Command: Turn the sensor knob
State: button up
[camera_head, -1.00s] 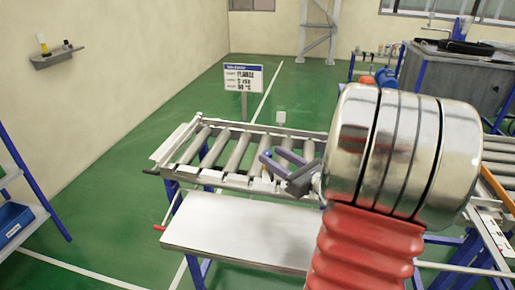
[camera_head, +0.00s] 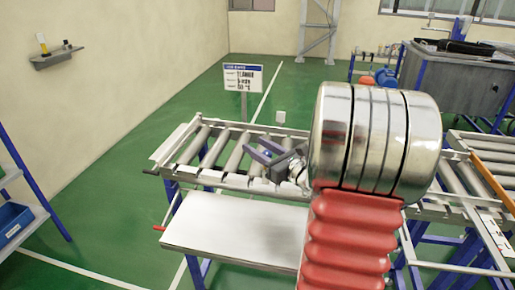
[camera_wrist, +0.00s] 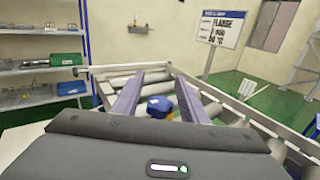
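My gripper (camera_head: 259,149) is over the roller conveyor (camera_head: 205,178) in the head view. Its two fingers stand apart in the wrist view (camera_wrist: 160,84), with a clear gap between them. A small blue cap with an orange-yellow part below it, which looks like the sensor knob (camera_wrist: 159,103), shows in that gap. The fingers flank it in the picture; I cannot tell how far beyond them it is. Nothing is seen gripped. In the head view the knob is not clear, and my arm hides part of the conveyor's right side.
A sign (camera_head: 243,77) stands behind the conveyor. A bare pale tabletop (camera_head: 235,228) lies in front of it. Another conveyor section (camera_head: 465,185) and a grey tank (camera_head: 455,80) are at the right. Shelves with blue bins (camera_wrist: 70,88) are at the left in the wrist view.

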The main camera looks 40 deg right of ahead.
jog(key=c, duration=0.9)
jog(key=shift+a, duration=0.2)
grip_shut()
jog(key=shift+d, duration=0.1)
jog(key=shift+n+y, duration=0.3)
jog(key=shift+y, duration=0.2)
jog(key=shift+s+a+n+g+y, duration=0.35)
jog(key=shift+a+n+g+y, duration=0.2)
jog(key=shift+n+g+y, duration=1.6)
jog(key=shift+s+a+n+g+y, duration=0.5)
jog(key=shift+n+g+y, duration=0.75)
jog(key=shift+n+y, duration=1.05)
jog(key=shift+s+a+n+g+y, duration=0.25)
jog(key=shift+a+n+g+y, duration=0.35)
jog(key=shift+n+g+y, duration=1.65)
jog(key=shift+m+t+y, duration=0.55)
jog(key=shift+m+y, duration=0.05)
jog(key=o, duration=1)
grip_release()
jog(key=shift+c, duration=0.2)
